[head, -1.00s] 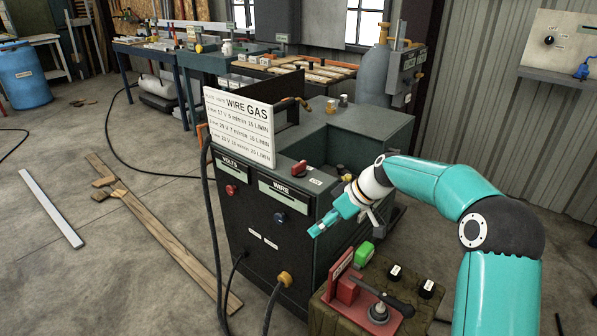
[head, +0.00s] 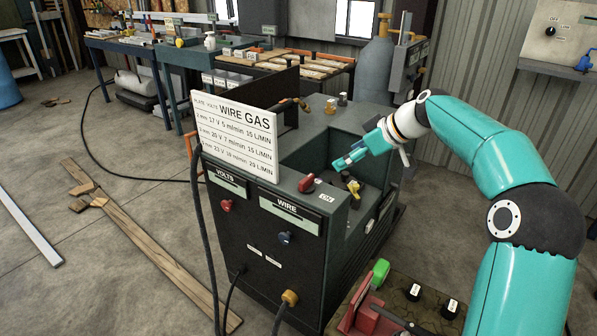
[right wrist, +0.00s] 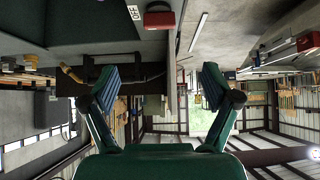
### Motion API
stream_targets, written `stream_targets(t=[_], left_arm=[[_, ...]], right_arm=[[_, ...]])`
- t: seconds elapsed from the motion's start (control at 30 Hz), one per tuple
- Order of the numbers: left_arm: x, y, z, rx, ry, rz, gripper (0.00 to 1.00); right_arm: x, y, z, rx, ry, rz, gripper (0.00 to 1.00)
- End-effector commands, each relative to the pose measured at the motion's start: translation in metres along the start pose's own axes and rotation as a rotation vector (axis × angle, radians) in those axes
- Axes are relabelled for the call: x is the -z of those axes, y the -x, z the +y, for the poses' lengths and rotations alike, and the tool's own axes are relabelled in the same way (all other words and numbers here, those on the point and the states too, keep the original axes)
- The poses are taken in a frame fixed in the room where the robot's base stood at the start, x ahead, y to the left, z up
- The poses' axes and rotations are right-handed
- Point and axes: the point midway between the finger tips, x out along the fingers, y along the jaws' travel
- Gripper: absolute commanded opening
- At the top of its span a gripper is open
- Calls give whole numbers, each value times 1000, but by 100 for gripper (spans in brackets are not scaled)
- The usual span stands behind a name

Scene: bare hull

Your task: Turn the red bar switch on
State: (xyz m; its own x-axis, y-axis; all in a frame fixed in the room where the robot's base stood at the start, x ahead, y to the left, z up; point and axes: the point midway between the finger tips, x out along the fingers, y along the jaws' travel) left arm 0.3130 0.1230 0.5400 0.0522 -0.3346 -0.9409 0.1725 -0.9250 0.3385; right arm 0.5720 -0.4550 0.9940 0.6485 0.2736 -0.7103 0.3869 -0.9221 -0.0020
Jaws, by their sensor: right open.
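The red bar switch (head: 308,183) sits on the front top edge of the dark green welding machine (head: 265,235), beside a small white label (head: 327,204). In the right wrist view, the red switch (right wrist: 160,18) shows at the top edge beside an "OFF" label (right wrist: 133,12). My right gripper (head: 346,163) is just right of and beyond the switch in the head view, over the machine's recess, apart from it. Its two fingers (right wrist: 164,88) are spread, with nothing between them. My left gripper is in neither view.
A white settings sign (head: 235,137) stands on the machine, left of the switch. A yellow-handled valve (head: 354,190) is close below my right gripper.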

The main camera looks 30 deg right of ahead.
Motion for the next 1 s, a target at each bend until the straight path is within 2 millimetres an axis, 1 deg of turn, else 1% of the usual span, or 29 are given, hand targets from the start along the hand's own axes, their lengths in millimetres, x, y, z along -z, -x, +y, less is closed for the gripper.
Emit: stream_targets(t=[0.17, 0.27, 0.37, 0.6, 0.8, 1.0], left_arm=[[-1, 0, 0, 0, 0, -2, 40], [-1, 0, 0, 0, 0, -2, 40], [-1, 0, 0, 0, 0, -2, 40], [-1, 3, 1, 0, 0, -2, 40], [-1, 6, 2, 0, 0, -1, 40], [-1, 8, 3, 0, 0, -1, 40]], right_arm=[[-2, -9, 0, 0, -2, -1, 88], [-2, -22, 0, 0, -3, -2, 88], [-2, -41, 0, 1, -3, -3, 88], [-3, -93, 1, 0, -4, -3, 88], [-3, -132, 1, -1, -4, -3, 88], [-3, -157, 2, -4, -5, -2, 88]])
